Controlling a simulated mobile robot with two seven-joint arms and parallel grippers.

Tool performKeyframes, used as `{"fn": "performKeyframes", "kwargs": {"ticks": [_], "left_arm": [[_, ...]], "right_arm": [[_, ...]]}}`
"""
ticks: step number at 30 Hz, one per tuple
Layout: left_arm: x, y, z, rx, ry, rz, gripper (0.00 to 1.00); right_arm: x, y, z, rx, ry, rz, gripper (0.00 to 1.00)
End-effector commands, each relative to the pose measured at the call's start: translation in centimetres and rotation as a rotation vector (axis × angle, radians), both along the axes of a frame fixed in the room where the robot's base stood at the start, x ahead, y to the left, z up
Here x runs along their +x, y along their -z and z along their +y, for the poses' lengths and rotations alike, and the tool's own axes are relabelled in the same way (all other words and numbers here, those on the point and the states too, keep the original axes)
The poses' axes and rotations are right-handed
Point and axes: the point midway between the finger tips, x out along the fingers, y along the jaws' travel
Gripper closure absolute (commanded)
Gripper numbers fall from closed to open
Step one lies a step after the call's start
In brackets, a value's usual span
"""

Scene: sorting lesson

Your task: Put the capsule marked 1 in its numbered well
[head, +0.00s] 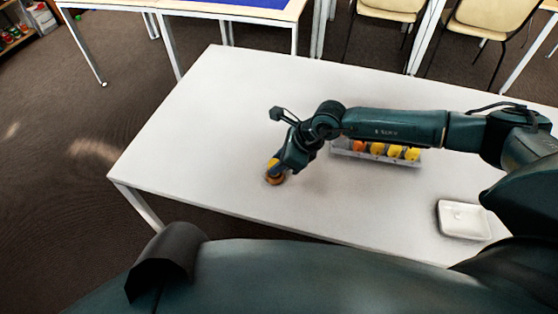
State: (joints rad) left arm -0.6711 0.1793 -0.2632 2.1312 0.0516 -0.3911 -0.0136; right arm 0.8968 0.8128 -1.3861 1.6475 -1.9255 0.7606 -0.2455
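My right arm reaches in from the right, and my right gripper (278,171) points down at the left front part of the white table. A small orange-yellow and brown thing (273,180) is right at its fingertips, low over or on the table. It may be a capsule, but no number can be read. The fingers are too small and covered to show whether they grip it. A pale rack (384,159) behind my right forearm holds several orange and yellow capsules (394,151). The arm hides part of it, and no numbers are legible. My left gripper is not in view.
A white square dish (463,219) stands on the table (215,120) at the right front. The left and back of the tabletop are clear. Chairs (487,20) and other tables stand beyond the back edge.

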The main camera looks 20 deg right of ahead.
Motion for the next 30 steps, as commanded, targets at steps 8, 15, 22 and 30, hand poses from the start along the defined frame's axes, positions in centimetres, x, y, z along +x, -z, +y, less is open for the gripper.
{"fn": "performKeyframes", "kwargs": {"ticks": [8, 15, 22, 30], "left_arm": [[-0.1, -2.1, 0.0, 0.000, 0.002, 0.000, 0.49], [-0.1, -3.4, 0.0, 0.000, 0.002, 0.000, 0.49], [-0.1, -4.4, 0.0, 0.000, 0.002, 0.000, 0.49], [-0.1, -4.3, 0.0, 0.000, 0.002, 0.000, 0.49]], "right_arm": [[0.0, -2.7, 0.0, 0.001, 0.000, -0.001, 0.76], [0.0, -4.5, 0.0, 0.000, 0.000, 0.000, 0.76], [0.0, -6.0, 0.0, 0.001, 0.000, -0.001, 0.76], [0.0, -6.0, 0.0, 0.000, 0.000, 0.000, 0.76]]}}
